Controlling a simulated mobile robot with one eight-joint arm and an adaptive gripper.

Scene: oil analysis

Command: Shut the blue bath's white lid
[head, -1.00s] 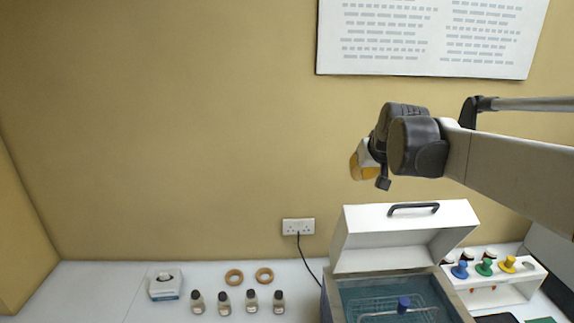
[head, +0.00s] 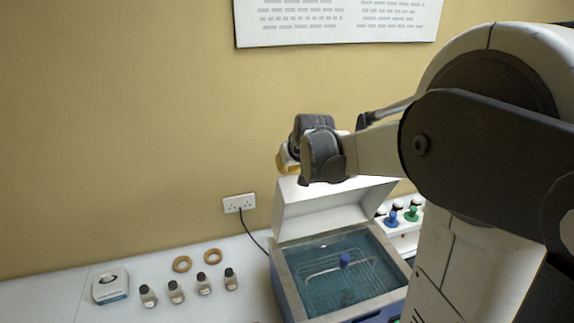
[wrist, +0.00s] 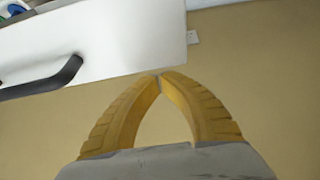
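The blue bath (head: 290,288) stands on the bench with its white lid (head: 330,213) raised at the back. My arm partly hides the lid's top in the head view.
A white rack (head: 405,225) with coloured stoppers stands right of the bath, partly behind my arm. Several small bottles (head: 176,292), two tan rings (head: 182,264) and a small white box (head: 110,286) are on the left. A wall socket (head: 239,203) has a cable running down.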

